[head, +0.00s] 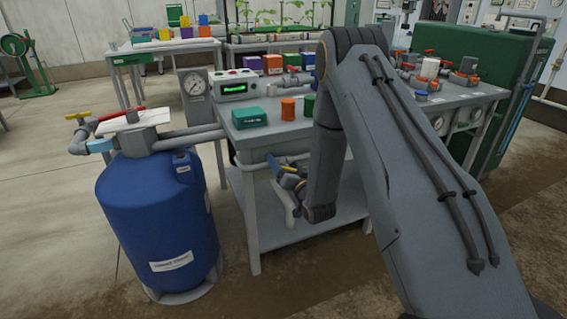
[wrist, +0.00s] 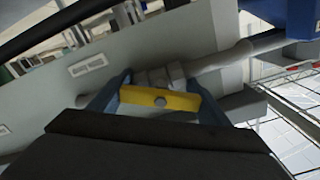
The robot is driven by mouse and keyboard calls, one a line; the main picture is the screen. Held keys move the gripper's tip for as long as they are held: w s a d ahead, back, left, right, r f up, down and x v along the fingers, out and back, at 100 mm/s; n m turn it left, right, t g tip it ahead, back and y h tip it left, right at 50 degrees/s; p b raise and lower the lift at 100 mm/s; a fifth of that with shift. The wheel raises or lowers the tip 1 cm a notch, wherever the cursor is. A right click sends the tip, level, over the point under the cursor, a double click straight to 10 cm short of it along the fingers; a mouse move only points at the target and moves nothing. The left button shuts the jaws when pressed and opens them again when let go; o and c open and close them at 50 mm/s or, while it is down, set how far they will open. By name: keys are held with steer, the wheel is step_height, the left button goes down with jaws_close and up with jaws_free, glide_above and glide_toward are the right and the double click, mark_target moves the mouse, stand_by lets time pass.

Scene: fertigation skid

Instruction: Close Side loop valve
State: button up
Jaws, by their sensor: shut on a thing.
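A valve with a yellow lever handle (wrist: 160,99) sits on a grey pipe (wrist: 225,58) along the side of the bench. My gripper (wrist: 163,92) has its two blue fingers at either end of the yellow handle and is shut on it. In the wrist view the handle lies nearly level, slanted only somewhat from the pipe's line. A small label plate (wrist: 88,66) is on the bench side near the valve; its text is too blurred to read. In the head view my gripper (head: 291,178) is at the bench's front left, with the valve partly hidden by my arm.
A blue tank (head: 155,215) with red and yellow valve handles on top stands left of the bench (head: 250,135). The floor in front is free.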

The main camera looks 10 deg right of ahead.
steer(key=m+p, duration=0.1)
steer(key=m, duration=0.5)
steer(key=shift+d, duration=0.1)
steer(key=m, duration=0.3)
steer(key=m+p, duration=0.1)
steer(key=m, duration=0.2)
steer(key=shift+f+m, duration=0.2)
steer(key=shift+m, duration=0.1)
stand_by(0.3)
steer(key=o, duration=1.1)
steer(key=shift+c, duration=0.2)
steer(key=s+d, duration=0.1)
steer(key=s, duration=0.6)
steer(key=shift+s+d+p, duration=0.3)
steer(key=shift+s, duration=0.05)
